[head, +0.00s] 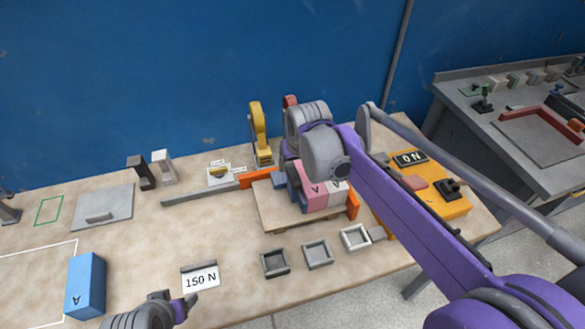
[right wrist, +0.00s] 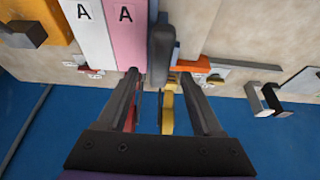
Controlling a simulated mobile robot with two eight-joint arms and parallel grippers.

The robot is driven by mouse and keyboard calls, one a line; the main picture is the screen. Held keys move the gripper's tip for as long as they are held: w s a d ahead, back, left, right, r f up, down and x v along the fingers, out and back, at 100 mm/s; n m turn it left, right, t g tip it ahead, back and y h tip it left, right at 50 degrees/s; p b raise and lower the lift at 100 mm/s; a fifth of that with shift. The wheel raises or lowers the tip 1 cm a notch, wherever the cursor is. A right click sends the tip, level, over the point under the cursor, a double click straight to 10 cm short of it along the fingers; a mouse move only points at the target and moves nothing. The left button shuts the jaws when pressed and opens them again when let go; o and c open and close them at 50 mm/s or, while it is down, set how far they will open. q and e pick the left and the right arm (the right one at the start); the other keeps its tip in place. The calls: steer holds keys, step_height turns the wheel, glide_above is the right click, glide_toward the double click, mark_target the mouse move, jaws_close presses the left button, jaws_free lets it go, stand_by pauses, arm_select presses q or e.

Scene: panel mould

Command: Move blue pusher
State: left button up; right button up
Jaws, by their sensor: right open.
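The blue pusher (head: 294,190) is at the left side of the pink block (head: 316,201), on the wooden board, in the head view. In the right wrist view a grey-blue upright part (right wrist: 162,38), which looks like the pusher, stands beside the pink block (right wrist: 127,30). My right gripper (right wrist: 160,74) is open, with this part showing between its fingertips; I cannot tell whether they touch it. In the head view my right wrist hides the fingers. Part of my left arm's end (head: 160,311) shows at the bottom edge; its fingers are unclear.
A white block (right wrist: 86,28) marked A stands against the pink one. A yellow clamp (head: 259,135) rises behind. An orange box (head: 437,192) with an ON sign is at right. Several small trays (head: 318,254) lie in front. A blue block (head: 87,286) stands at left.

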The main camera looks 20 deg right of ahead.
mark_target(292, 170)
steer(key=shift+x, duration=1.8)
jaws_close()
